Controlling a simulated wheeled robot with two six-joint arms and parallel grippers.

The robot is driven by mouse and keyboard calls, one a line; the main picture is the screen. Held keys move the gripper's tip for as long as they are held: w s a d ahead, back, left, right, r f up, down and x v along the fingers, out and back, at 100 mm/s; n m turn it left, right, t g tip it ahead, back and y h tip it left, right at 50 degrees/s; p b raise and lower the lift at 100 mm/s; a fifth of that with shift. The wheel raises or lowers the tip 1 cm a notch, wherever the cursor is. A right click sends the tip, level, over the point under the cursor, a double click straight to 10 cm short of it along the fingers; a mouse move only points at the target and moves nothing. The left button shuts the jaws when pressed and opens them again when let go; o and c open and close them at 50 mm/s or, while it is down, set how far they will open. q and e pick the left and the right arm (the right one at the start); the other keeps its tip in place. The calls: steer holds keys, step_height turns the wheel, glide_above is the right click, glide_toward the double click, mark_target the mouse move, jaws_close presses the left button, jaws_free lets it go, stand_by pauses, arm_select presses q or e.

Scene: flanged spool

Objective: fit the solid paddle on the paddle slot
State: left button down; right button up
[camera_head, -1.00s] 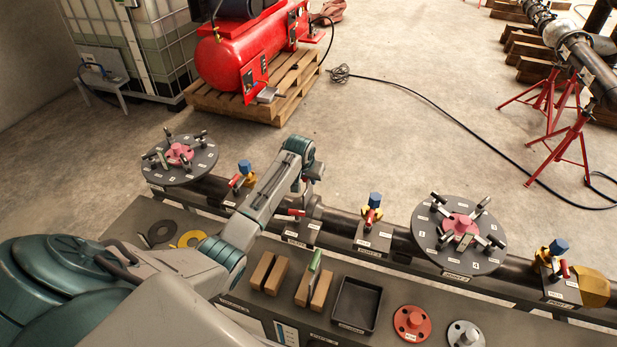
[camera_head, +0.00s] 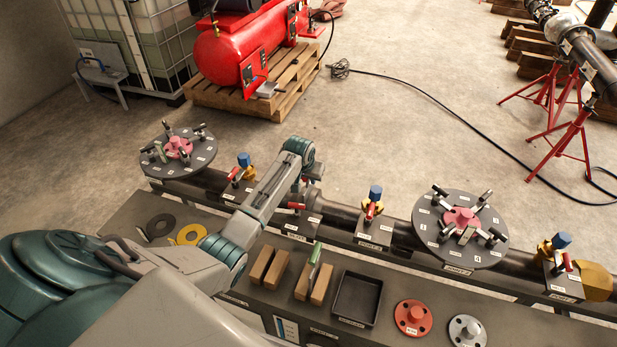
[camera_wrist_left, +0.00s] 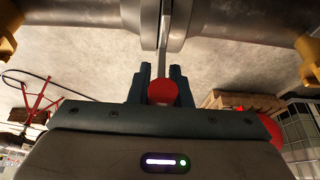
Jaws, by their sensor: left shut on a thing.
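My left gripper (camera_wrist_left: 162,84) is shut on a red round-ended handle (camera_wrist_left: 163,93). A thin grey plate (camera_wrist_left: 165,28) extends beyond the fingers into the narrow gap between two pipe flanges, the paddle slot (camera_wrist_left: 185,28). I take this as the solid paddle; its face is mostly hidden, and I cannot tell how deep it sits. In the head view, my arm covers most of the grip, and a red handle (camera_head: 295,206) shows beside the pipe flange (camera_head: 313,204). A green-edged paddle (camera_head: 315,256) stands in a wooden rack (camera_head: 302,284). My right gripper is out of view.
Valves with blue tops, including one to the right (camera_head: 375,193), flank the slot along the pipe. A black tray (camera_head: 358,322), a red flange (camera_head: 412,318) and a grey flange (camera_head: 467,331) lie on the bench. Round studded discs stand at both sides, one at right (camera_head: 433,245).

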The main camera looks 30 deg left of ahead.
mark_target(309, 185)
arm_select(q)
steer(key=shift+f+b, duration=0.7)
steer(key=shift+f, duration=0.7)
steer(key=c, duration=1.3)
jaws_free()
steer(key=shift+o, duration=0.2)
steer(key=shift+f, duration=0.1)
steer(key=b+v, duration=0.2)
steer(key=v, duration=0.9)
steer(key=shift+s+d, duration=0.1)
